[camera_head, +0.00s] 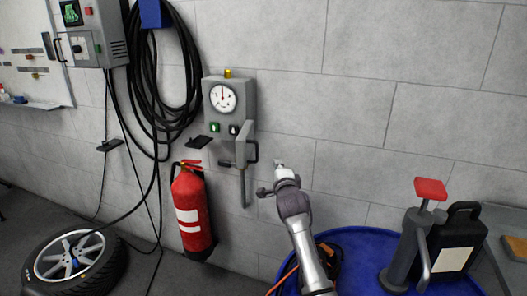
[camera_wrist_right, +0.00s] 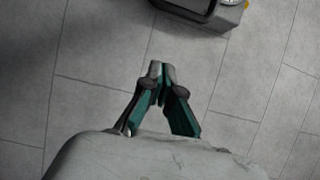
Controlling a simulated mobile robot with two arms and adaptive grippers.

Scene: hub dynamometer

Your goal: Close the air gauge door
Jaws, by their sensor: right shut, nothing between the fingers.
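The air gauge box (camera_head: 212,92) is grey and fixed to the wall, with a round white dial, green and dark buttons and a yellow lamp on top. My left gripper is not in view.
A red fire extinguisher (camera_head: 191,215) stands below the gauge. Black hoses (camera_head: 143,85) hang to its left, above a tire (camera_head: 72,262). A blue drum (camera_head: 362,250) stands below my right arm, with a black canister (camera_head: 455,248) at right. Wall right of the door is bare.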

